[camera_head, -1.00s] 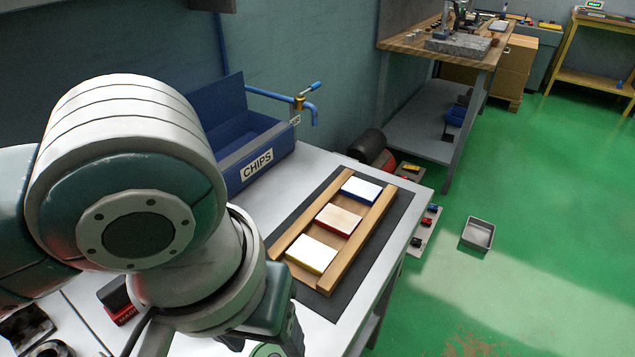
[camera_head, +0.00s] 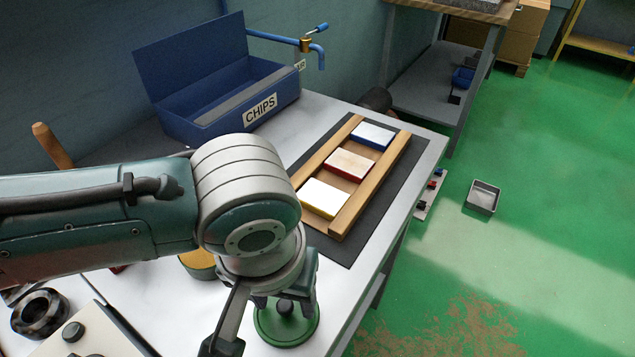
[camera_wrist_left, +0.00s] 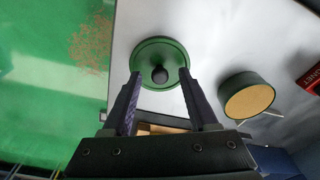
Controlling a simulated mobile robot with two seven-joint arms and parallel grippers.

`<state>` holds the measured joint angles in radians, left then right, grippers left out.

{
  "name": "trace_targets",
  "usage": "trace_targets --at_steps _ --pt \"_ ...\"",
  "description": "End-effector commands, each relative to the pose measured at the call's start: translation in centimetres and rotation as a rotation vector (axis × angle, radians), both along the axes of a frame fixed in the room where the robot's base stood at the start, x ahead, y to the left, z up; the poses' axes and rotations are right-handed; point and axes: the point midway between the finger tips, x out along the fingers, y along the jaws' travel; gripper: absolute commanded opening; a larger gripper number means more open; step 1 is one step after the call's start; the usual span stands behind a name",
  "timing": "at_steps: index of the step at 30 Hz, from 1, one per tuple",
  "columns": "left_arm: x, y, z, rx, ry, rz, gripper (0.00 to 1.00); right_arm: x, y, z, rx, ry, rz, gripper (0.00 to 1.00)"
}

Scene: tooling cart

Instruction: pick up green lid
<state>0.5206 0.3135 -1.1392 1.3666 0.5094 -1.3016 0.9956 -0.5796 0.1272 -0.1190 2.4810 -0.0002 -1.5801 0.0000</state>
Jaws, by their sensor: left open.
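The green lid (camera_head: 287,326) is a round disc with a dark knob, lying on the white cart top near its front edge. It also shows in the left wrist view (camera_wrist_left: 148,51), with its dark knob (camera_wrist_left: 160,75) toward the gripper. My left gripper (camera_head: 284,296) is over the lid in the head view, partly hiding it. In the left wrist view my left gripper (camera_wrist_left: 162,80) is open, with one finger on each side of the knob. I cannot tell whether the fingers touch it. My right gripper is not in view.
A wooden rack (camera_head: 344,219) with white-topped blocks lies on a dark mat behind the lid. A blue CHIPS box (camera_head: 222,124) stands at the back. A round container with a tan top (camera_wrist_left: 249,99) is beside the lid. A dark ring (camera_head: 40,314) lies at the left.

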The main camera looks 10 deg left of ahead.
Motion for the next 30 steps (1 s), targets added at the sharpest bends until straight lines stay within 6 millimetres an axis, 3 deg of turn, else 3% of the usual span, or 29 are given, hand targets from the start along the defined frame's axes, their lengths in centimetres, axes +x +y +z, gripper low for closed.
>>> trace_targets --at_steps 7,23,30 --pt "0.02 -0.02 -0.15 0.0 0.0 -0.001 0.58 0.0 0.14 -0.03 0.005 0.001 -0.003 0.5" --pt "0.02 -0.01 -0.14 0.0 0.0 0.0 0.0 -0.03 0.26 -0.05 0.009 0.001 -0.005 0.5" --pt "0.02 -0.01 -0.13 0.0 0.0 0.0 0.0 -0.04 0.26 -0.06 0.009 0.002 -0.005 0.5"
